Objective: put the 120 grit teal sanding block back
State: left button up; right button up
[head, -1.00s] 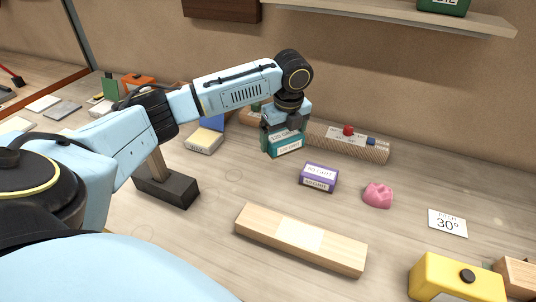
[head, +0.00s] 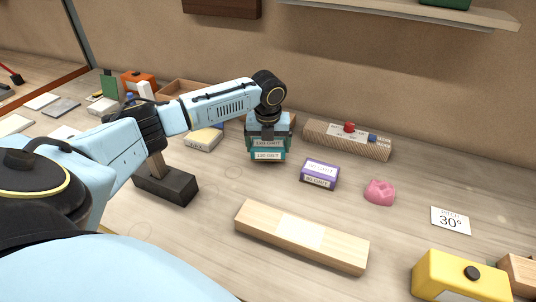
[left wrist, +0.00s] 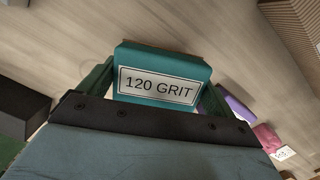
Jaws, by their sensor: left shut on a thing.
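The teal sanding block (head: 268,155) carries a white 120 GRIT label and is held in my left gripper (head: 268,146). In the left wrist view the block (left wrist: 160,80) sits between the two fingers, its label facing the camera. In the head view it is low over the bench, left of the purple block; I cannot tell whether it touches the bench. My right gripper is not in view.
A purple sanding block (head: 320,174) stands right of the teal one, a yellow-topped block (head: 204,138) left. A pale wooden bar (head: 300,237), a pink lump (head: 380,192) and a dark block (head: 166,186) lie nearer.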

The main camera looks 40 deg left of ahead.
aim_at(268, 154)
pick_arm(q)
jog(key=shift+f, duration=1.75)
jog(key=shift+f, duration=0.15)
jog(key=o, duration=0.6)
jog(key=r, duration=0.4)
jog(key=r+p, duration=0.1)
jog(key=r, duration=0.3)
jog(key=s+d+r, duration=0.1)
jog(key=r, duration=0.3)
jog(key=shift+s+r, duration=0.1)
